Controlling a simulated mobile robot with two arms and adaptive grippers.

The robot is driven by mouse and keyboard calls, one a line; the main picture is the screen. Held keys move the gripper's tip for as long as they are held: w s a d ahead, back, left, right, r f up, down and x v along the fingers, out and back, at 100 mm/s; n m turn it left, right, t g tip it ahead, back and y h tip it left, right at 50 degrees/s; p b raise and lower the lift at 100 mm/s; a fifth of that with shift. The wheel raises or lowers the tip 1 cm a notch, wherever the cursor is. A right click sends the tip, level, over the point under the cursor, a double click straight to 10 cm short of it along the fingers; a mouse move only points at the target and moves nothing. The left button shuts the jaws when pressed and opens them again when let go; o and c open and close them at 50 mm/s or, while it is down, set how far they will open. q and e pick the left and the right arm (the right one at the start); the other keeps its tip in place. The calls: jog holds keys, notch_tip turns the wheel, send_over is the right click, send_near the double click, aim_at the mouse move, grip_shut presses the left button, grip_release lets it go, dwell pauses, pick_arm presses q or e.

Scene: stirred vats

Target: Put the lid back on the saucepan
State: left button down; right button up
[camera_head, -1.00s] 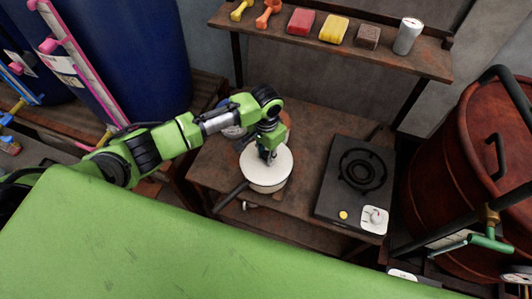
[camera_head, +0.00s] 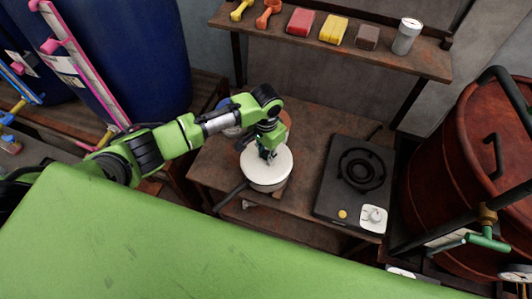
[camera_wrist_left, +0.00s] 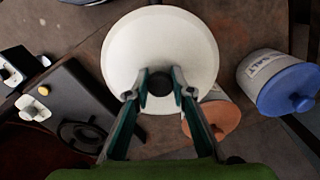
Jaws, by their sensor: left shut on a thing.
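The white lid (camera_head: 270,165) is a round disc with a dark knob (camera_wrist_left: 159,84). My left gripper (camera_head: 267,152) is shut on this knob from above. In the left wrist view, the two fingers of my left gripper (camera_wrist_left: 160,88) are on either side of it. The lid hides the pan's opening. I cannot tell whether lid and rim touch. My right gripper is not in view.
A black burner (camera_head: 355,180) stands right of the pan on the wooden table (camera_head: 310,130). A salt jar with a blue lid (camera_wrist_left: 290,90) and a terracotta-coloured object (camera_wrist_left: 212,120) are close to the lid. A shelf (camera_head: 335,48) with several items runs behind.

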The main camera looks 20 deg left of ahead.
pick_arm(q)
jog(key=c, duration=1.2)
grip_release()
jog(key=shift+r, duration=0.1)
jog(key=shift+r+p, duration=2.45)
jog(key=shift+p, duration=0.2)
jog(key=shift+r, duration=1)
grip_shut()
